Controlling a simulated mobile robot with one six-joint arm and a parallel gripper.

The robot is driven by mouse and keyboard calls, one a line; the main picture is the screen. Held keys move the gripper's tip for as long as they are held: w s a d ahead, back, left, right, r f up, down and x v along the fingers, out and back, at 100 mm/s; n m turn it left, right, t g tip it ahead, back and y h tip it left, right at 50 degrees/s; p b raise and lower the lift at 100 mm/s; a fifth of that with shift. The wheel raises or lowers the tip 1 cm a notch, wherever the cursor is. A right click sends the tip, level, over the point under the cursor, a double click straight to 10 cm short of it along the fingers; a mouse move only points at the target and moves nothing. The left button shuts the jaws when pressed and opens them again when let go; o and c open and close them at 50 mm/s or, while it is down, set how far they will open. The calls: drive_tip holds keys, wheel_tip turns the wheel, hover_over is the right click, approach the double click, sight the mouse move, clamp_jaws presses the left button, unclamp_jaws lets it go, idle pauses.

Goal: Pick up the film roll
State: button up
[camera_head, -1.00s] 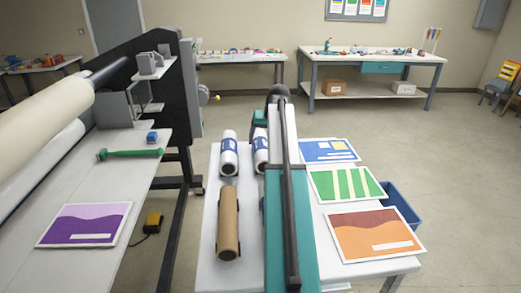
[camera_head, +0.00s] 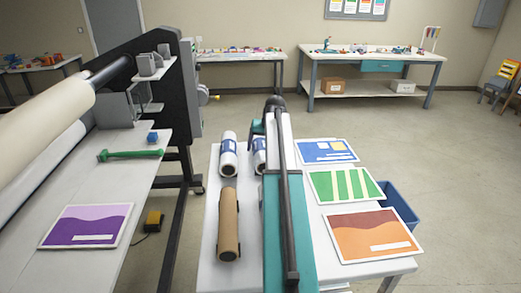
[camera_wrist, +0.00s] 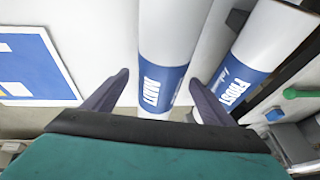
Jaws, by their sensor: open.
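Two white film rolls with blue bands lie side by side on the white table. The left film roll (camera_head: 228,155) is in full view in the head view. The right film roll (camera_head: 259,157) is partly hidden behind my arm. In the wrist view, a roll with a blue band that appears to read MATT (camera_wrist: 163,30) lies between the spread fingers of my gripper (camera_wrist: 160,79). The fingers are open, one on each side, with nothing gripped. The other roll (camera_wrist: 262,45) is to the right there, outside the fingers. In the head view my fingers are hidden.
A brown cardboard tube (camera_head: 228,222) lies in front of the left roll. Printed sheets, one blue (camera_head: 325,151), lie right of my arm. A blue bin (camera_head: 398,205) stands beyond the table's right edge. The laminator (camera_head: 150,100) stands at left with a green tool (camera_head: 130,155).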

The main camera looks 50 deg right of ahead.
drive_tip(key=shift+x, duration=0.75)
drive_tip(key=c, duration=1.5)
drive_tip(key=shift+w+r, duration=0.1)
drive_tip(key=shift+r, duration=0.1)
drive_tip(key=shift+r+b, duration=0.45)
drive_tip(key=shift+r, duration=0.4)
drive_tip(key=shift+s+d+r+b, duration=0.3)
drive_tip(key=shift+s+r+b, duration=0.2)
drive_tip(key=shift+r, duration=0.15)
drive_tip(key=s+d+b, duration=0.1)
drive_tip(key=s+d, duration=0.1)
drive_tip(key=s, duration=0.2)
drive_tip(key=s+d+r+b, duration=0.1)
drive_tip(key=s+d, duration=0.2)
drive_tip(key=s, duration=0.1)
drive_tip(key=s+d+b, duration=0.1)
drive_tip(key=s+d, duration=0.2)
drive_tip(key=s, duration=0.1)
drive_tip(key=shift+s+d+r+b, duration=0.15)
drive_tip(key=shift+s+r+b, duration=0.05)
drive_tip(key=shift+r+b, duration=0.15)
